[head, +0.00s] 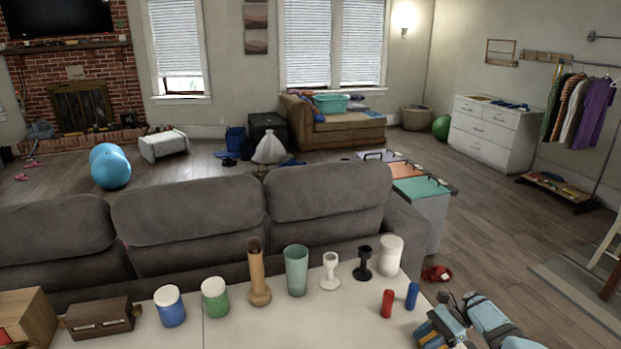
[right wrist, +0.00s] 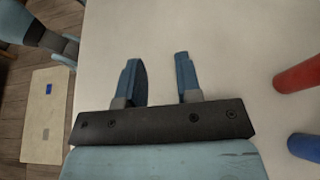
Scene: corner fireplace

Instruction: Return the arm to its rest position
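My right arm comes in at the lower right of the head view, beside the front right part of the white table (head: 240,330). My right gripper (right wrist: 157,58) shows in the right wrist view with two blue fingers apart and nothing between them, over bare white tabletop. In that view a red cylinder (right wrist: 298,76) and a blue cylinder (right wrist: 304,147) are to the right of the fingers, apart from them. In the head view the red cylinder (head: 387,304) and blue cylinder (head: 412,296) stand upright near the arm. My left gripper is not in view.
Along the table stand a blue jar (head: 170,308), a green jar (head: 215,299), a wooden vase (head: 258,275), a teal cup (head: 296,271), a white goblet (head: 330,272), a black goblet (head: 363,264) and a white cylinder (head: 389,256). A grey sofa (head: 190,215) is behind.

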